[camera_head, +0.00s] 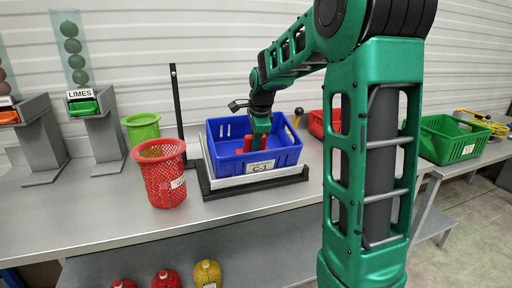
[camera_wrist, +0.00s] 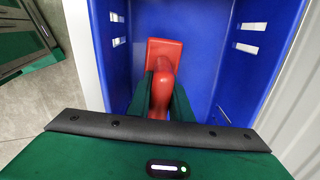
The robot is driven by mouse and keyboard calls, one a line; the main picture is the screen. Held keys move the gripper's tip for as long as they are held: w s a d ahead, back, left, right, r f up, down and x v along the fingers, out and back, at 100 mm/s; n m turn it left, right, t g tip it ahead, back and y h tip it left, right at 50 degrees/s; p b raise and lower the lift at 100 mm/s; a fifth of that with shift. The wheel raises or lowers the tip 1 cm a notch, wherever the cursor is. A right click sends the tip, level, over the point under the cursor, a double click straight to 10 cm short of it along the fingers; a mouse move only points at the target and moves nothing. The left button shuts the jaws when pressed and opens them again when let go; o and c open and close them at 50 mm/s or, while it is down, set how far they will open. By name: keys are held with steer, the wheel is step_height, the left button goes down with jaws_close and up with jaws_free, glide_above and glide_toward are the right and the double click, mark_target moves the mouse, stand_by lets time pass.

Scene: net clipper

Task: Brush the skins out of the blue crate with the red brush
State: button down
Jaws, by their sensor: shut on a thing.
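The blue crate (camera_head: 284,157) stands on a tray-like stand (camera_head: 255,184) on the bench, with a label on its front wall. My gripper (camera_head: 249,142) reaches down into the crate. In the wrist view my gripper (camera_wrist: 160,98) is shut on the handle of the red brush (camera_wrist: 163,82), whose wide red head lies beyond the fingers. The brush is inside the crate, low near its floor; whether it touches the floor I cannot tell. The blue crate walls (camera_wrist: 205,50) surround it. No skins can be made out in either view.
A red mesh basket (camera_head: 160,180) and a green basket (camera_head: 141,127) stand left of the crate. A red crate (camera_head: 317,123) and a green crate (camera_head: 448,139) stand to the right.

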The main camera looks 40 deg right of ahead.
mark_target(251, 136)
steer(key=shift+w+a+f, duration=0.1)
steer(key=shift+a+f, duration=0.05)
steer(key=shift+a, duration=0.25)
steer(key=shift+w+a+f, duration=0.1)
steer(key=shift+a, duration=0.3)
steer(key=shift+v, duration=3.1)
steer(key=shift+d+r, duration=0.1)
steer(key=shift+v, duration=1.45)
steer(key=shift+w, duration=0.1)
